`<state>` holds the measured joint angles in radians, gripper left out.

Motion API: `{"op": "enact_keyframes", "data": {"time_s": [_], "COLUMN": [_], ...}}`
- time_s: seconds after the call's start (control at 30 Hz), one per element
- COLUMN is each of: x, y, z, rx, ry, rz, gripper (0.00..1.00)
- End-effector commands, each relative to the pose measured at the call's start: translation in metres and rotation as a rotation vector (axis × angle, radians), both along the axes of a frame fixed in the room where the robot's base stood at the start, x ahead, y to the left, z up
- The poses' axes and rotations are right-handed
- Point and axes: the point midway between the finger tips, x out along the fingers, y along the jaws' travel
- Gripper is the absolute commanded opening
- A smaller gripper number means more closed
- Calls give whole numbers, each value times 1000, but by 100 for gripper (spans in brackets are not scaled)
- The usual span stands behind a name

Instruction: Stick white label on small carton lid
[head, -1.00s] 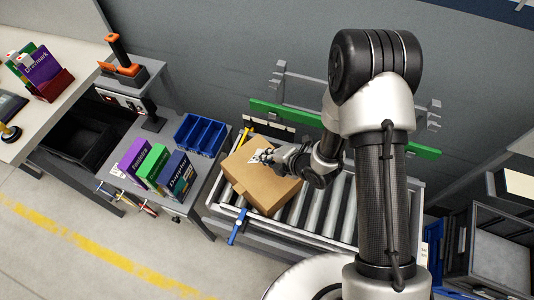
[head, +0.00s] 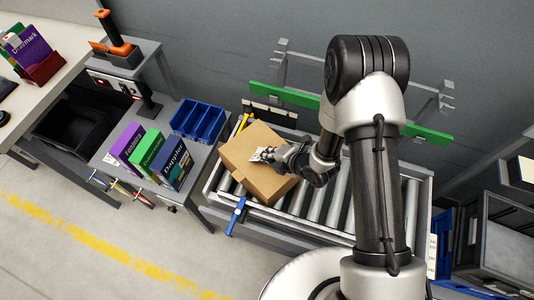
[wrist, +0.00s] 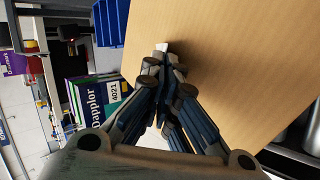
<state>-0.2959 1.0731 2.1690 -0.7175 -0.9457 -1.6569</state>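A closed brown carton (head: 248,150) sits at an angle on the roller conveyor; its brown lid (wrist: 215,70) fills much of the wrist view. My gripper (head: 272,155) is over the lid. Its fingers (wrist: 165,65) are closed together at the tips in the wrist view. A white label (head: 261,154) with dark print shows at the fingertips in the head view, over the lid. A small white edge of it shows between the tips in the wrist view (wrist: 162,47). I cannot tell whether the label touches the lid.
The roller conveyor (head: 335,200) has bare rollers right of the carton. A blue clamp (head: 236,215) stands at its front edge. Left is a bench with a blue bin (head: 198,122) and several boxes (head: 172,162). A green rail (head: 285,110) runs behind.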

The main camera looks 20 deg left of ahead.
Motion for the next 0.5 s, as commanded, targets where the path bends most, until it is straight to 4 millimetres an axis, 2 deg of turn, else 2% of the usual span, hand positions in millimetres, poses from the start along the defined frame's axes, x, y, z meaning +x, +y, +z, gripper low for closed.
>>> {"op": "enact_keyframes", "data": {"time_s": [0.23, 0.5], "x": [0, 0], "y": [0, 0], "z": [0, 0], "rx": [0, 0], "ry": [0, 0], "rz": [0, 0], "gripper": [1, 19]}}
